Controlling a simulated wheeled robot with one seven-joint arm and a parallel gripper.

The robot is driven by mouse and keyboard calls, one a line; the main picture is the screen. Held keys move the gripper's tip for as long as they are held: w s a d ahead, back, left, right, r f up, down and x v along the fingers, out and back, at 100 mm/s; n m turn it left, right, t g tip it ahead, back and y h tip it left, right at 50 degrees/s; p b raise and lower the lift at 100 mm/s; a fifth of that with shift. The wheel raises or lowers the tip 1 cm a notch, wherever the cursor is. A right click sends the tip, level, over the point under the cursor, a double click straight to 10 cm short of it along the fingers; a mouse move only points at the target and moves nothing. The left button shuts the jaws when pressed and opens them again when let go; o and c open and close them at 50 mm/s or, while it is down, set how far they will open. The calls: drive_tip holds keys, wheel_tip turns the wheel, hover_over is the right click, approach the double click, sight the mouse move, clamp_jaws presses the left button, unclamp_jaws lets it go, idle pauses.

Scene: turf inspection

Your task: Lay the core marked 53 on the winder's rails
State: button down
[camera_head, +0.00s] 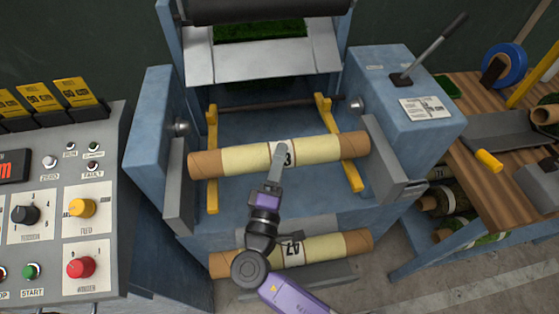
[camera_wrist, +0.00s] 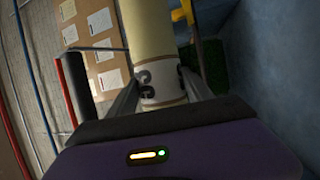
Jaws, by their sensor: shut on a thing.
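A long cardboard core (camera_head: 235,159) with a pale yellow wrap and bare brown ends lies across the winder's two yellow rails, the left rail (camera_head: 212,195) and the right rail (camera_head: 352,178). Its left end sits slightly lower in the picture. I cannot tell whether it touches the rails. My gripper (camera_head: 281,152) is shut on its middle, over the white label; only a 3 shows clearly. In the wrist view the core (camera_wrist: 150,28) runs between my fingers (camera_wrist: 162,88), with partly covered digits on its label.
A second core (camera_head: 345,246), apparently marked 47, lies below at the winder's front. Grey side plates (camera_head: 180,185) flank the rails. A bar with round chucks (camera_head: 357,104) is behind. The control panel (camera_head: 60,200) stands left; a wooden bench (camera_head: 480,85) with a blue roll stands right.

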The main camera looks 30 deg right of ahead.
drive_tip(key=shift+f, duration=0.3)
drive_tip(key=shift+c, duration=1.8)
unclamp_jaws()
drive_tip(key=shift+f, duration=0.1)
drive_tip(key=shift+s+a, duration=0.1)
drive_tip(key=shift+s, duration=0.05)
drive_tip(key=b+v, duration=0.2)
drive_tip(key=v, duration=0.5)
drive_tip(key=shift+s, duration=0.2)
drive_tip(key=shift+a, duration=0.15)
